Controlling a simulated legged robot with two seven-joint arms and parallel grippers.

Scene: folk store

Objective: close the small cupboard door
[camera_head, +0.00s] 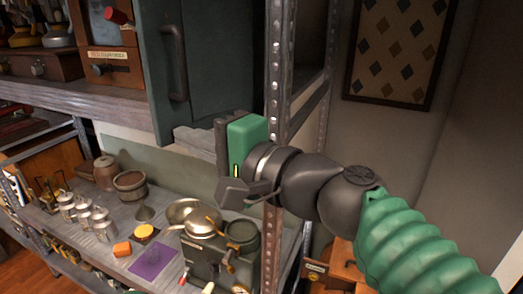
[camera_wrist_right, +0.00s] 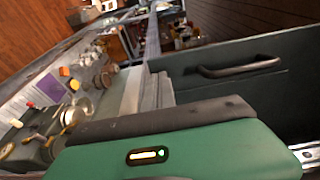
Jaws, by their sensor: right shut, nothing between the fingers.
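The small cupboard (camera_head: 215,50) stands on the upper shelf and is dark grey-green. Its door (camera_head: 160,50) carries a long dark handle (camera_head: 174,65). In the wrist view the door (camera_wrist_right: 300,85) and handle (camera_wrist_right: 240,67) lie beyond the gripper, at the right. I cannot tell how far the door stands open. My right gripper (camera_head: 222,148) is shut and empty, in front of and below the cupboard's lower right part in the head view. Its dark fingers and green housing cross the lower wrist view (camera_wrist_right: 160,122). I cannot tell whether it touches the cupboard.
A perforated metal shelf post (camera_head: 278,70) stands just behind my right wrist. The lower shelf (camera_head: 115,255) holds tins, pots, a scale-like device (camera_head: 215,265) and a purple cloth (camera_head: 153,261). A wooden drawer box (camera_head: 110,65) stands left of the cupboard.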

